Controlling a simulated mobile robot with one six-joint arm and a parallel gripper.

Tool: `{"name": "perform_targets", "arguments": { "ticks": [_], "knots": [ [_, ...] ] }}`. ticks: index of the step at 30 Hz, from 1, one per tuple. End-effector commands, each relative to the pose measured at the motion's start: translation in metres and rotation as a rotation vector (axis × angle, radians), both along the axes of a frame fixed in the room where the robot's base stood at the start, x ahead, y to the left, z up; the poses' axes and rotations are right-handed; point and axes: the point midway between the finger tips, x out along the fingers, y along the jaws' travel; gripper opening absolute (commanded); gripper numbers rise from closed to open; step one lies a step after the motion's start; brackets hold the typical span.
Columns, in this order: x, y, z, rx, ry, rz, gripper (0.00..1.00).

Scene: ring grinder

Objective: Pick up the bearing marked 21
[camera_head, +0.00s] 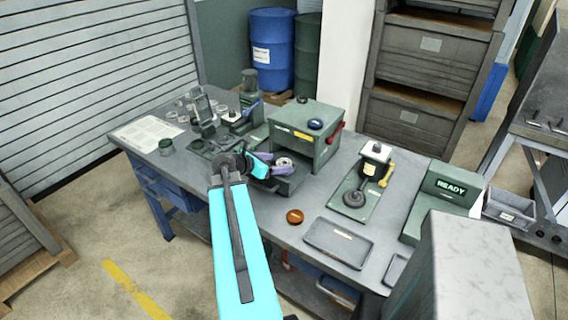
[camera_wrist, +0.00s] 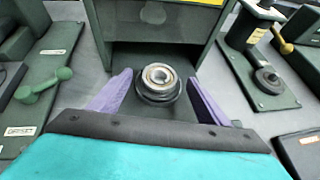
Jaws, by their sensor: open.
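A metal ring-shaped bearing (camera_head: 284,162) sits on a dark round holder at the front opening of the green machine (camera_head: 305,130). In the wrist view the bearing (camera_wrist: 158,76) is centred, with its round hole facing up. No number can be read on it. My gripper (camera_wrist: 160,80) is open, with one purple finger on each side of the bearing and a visible gap on both sides. In the head view my gripper (camera_head: 274,165) is at the machine's front, close to the bearing. Whether the fingers are level with the bearing is hard to tell.
Several small rings (camera_head: 182,117) lie at the bench's left end near a phone-like stand. A green press with a yellow handle (camera_head: 384,178), an empty grey tray (camera_head: 338,243) and a READY display (camera_head: 450,188) stand to the right. The machine's housing rises behind the bearing.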

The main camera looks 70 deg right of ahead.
Motion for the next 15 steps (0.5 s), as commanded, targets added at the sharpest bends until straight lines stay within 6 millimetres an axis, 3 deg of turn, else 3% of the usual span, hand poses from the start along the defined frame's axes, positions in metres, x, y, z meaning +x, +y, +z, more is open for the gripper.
{"name": "perform_targets", "arguments": {
  "ticks": [6, 15],
  "knots": [
    [-0.008, -0.018, -0.01, 0.001, -0.001, -0.001, 0.7],
    [-0.01, -0.02, -0.013, 0.001, -0.001, -0.001, 0.7]
  ]
}}
